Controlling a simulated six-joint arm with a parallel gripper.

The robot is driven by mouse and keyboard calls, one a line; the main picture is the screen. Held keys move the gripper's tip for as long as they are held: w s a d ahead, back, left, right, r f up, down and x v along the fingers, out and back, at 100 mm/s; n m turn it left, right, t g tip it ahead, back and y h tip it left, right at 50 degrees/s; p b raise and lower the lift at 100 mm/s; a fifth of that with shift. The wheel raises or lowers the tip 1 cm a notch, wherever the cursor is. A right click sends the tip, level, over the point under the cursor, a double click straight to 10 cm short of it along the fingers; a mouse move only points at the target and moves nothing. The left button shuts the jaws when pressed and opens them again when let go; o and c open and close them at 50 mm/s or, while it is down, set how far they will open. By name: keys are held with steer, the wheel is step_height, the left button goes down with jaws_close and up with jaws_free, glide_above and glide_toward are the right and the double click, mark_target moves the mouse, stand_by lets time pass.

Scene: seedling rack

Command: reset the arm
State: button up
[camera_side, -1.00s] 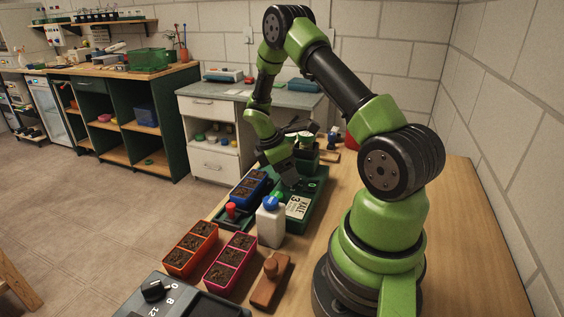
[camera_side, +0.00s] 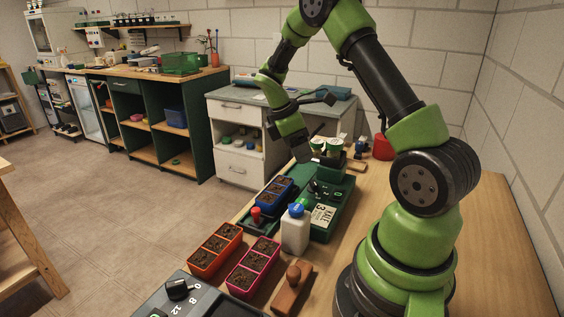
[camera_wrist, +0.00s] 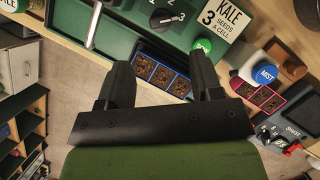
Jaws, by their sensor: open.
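My gripper (camera_side: 303,152) is up above the green seeding station (camera_side: 338,208) in the side view, with clear space under it. In the wrist view its two black fingers (camera_wrist: 163,63) stand wide apart with nothing between them. The station carries a black dial and a KALE card (camera_side: 323,215), which also shows in the wrist view (camera_wrist: 222,14).
A white mist bottle (camera_side: 295,230) stands by the station's front end. An orange tray (camera_side: 215,249), a magenta tray (camera_side: 252,267) and a wooden stamp (camera_side: 291,289) lie nearer. A dial panel (camera_side: 180,297) is at the bench's front. The right bench is mostly clear.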

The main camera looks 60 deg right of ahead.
steer(key=s+a+r+m+t+y, duration=0.1)
steer(key=a+r+m+t, duration=0.4)
steer(key=a+r, duration=0.65)
steer(key=s+a+r+m+t+y, duration=0.2)
steer(key=s+a+m+t, duration=0.1)
steer(key=s+a, duration=0.2)
steer(key=s+a+r+m+t+y, duration=0.1)
steer(key=s+a+r+m+t, duration=0.1)
steer(key=s+a, duration=0.3)
steer(key=shift+a+r+m+t+y, duration=0.4)
steer(key=shift+a+r+m, duration=0.4)
steer(key=shift+m, duration=0.1)
